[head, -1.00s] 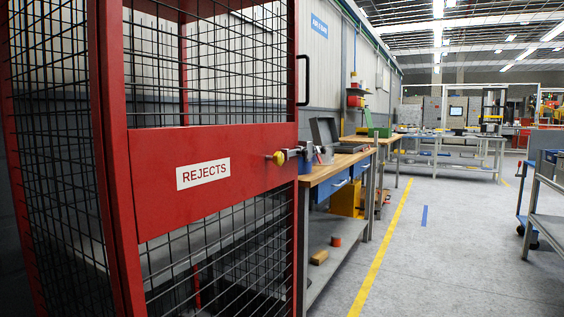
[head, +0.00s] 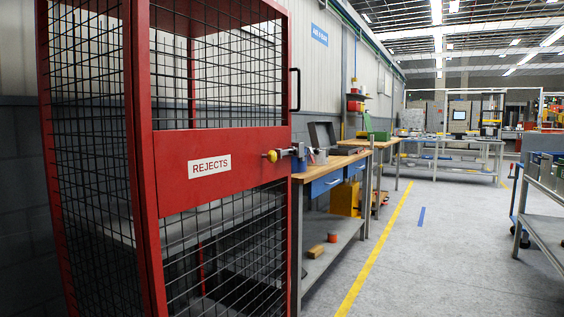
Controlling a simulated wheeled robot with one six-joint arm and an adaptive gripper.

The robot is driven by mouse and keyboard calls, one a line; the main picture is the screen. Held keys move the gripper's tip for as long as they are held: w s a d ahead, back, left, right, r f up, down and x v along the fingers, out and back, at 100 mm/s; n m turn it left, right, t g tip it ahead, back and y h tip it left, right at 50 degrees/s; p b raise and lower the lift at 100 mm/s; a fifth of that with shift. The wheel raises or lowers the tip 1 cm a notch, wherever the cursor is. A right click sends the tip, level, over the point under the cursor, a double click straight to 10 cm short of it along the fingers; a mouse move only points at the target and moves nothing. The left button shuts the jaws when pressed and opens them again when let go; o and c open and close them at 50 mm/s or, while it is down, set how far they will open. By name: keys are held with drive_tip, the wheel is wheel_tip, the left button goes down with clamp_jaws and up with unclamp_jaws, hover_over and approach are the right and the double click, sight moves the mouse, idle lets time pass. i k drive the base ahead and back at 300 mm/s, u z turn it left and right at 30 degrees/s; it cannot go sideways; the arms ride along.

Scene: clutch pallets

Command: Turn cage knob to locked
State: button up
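The red mesh cage (head: 146,170) stands at the left of the head view, with a white REJECTS label (head: 209,166) on its red middle panel. A small yellow knob (head: 271,156) sits near the right end of that panel. Its turn position is too small to tell. A black handle (head: 295,90) is on the cage's right edge, above the panel. My gripper is not in view.
A wooden-topped workbench (head: 330,168) with blue drawers and a vise stands just right of the cage. Grey floor (head: 440,250) with a yellow line is open in the middle. A cart (head: 545,212) stands at the right edge.

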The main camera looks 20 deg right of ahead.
sight(271, 157)
drive_tip(key=u, duration=0.1)
drive_tip(key=k, duration=0.6)
drive_tip(key=z, duration=1)
drive_tip(key=i, duration=1.25)
drive_tip(key=u, duration=0.5)
